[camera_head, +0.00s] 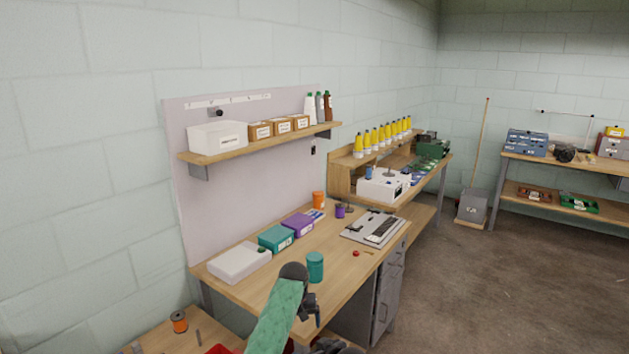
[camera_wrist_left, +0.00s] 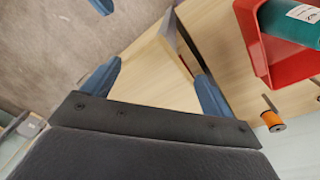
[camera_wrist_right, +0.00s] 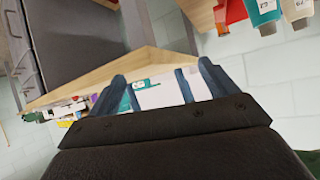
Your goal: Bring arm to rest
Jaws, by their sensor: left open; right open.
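My left arm, in a green sleeve, rises from the bottom of the head view. Its dark left gripper (camera_head: 312,306) is near the front edge of the workbench (camera_head: 225,283), below the teal jar (camera_head: 315,267). In the left wrist view the blue fingers of the left gripper (camera_wrist_left: 155,82) are wide apart with nothing between them, above a wooden tabletop edge. In the right wrist view the right gripper (camera_wrist_right: 155,85) has its fingers apart and nothing gripped. A bench edge shows beyond them. I cannot make out the right gripper in the head view.
A red bin (camera_wrist_left: 258,62) with a teal item and an orange spool (camera_wrist_left: 272,120) are near the left gripper. The bench holds a white box (camera_head: 240,262), teal box (camera_head: 276,238), purple box (camera_head: 298,224) and grey tray (camera_head: 357,231). Floor at right (camera_head: 470,290) is clear.

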